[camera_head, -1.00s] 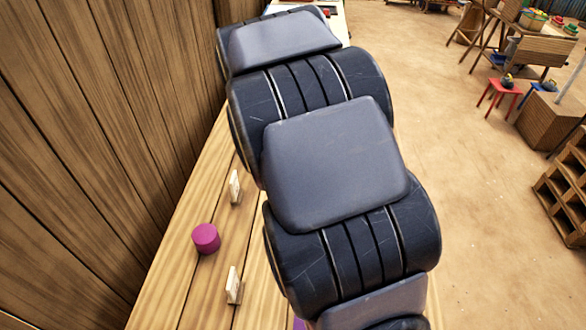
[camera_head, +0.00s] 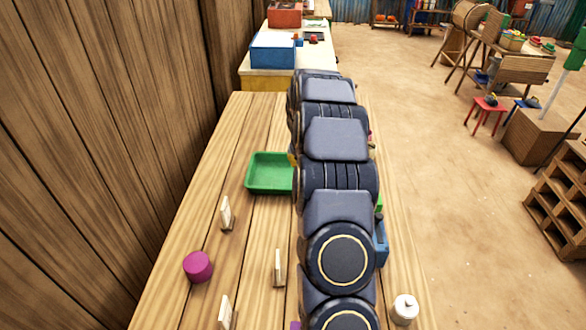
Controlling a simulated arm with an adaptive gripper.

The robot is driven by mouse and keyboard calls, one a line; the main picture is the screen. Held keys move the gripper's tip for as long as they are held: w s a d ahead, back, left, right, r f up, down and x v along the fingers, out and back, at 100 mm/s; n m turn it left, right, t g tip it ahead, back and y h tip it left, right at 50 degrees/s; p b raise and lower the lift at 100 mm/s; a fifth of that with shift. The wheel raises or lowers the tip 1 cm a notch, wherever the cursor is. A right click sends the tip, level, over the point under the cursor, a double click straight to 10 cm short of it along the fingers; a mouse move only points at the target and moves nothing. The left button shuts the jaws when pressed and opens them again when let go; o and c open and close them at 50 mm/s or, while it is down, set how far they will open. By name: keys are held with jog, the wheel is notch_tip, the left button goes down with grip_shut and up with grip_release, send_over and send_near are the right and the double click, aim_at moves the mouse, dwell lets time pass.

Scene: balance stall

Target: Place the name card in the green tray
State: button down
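The green tray (camera_head: 268,190) lies on the wooden table, left of my arm, and its right side is hidden behind the arm. The part of its inside that shows looks empty. Three small cream cards stand upright on the table: one below the tray (camera_head: 226,213), one beside my arm (camera_head: 278,268), and one at the bottom edge (camera_head: 226,312). I cannot read them or tell which is the name card. My arm runs up the middle of the view, and my gripper is hidden behind it.
A purple cylinder (camera_head: 198,266) stands on the left of the table (camera_head: 185,308). A blue object (camera_head: 381,245) shows partly at my arm's right, and a white lidded jar (camera_head: 405,308) stands at lower right. A wooden wall (camera_head: 90,130) borders the left. A blue box (camera_head: 272,50) sits beyond the table.

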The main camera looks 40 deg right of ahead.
jog(key=w+d+f, duration=0.7)
jog(key=w+f, duration=0.1)
jog(key=w, duration=0.1)
jog(key=shift+w+d+f, duration=0.15)
jog(key=shift+d+f, duration=0.1)
jog(key=shift+f, duration=0.05)
jog(key=shift+f, duration=0.1)
jog(key=shift+w+f, duration=0.15)
jog(key=shift+f, duration=1.6)
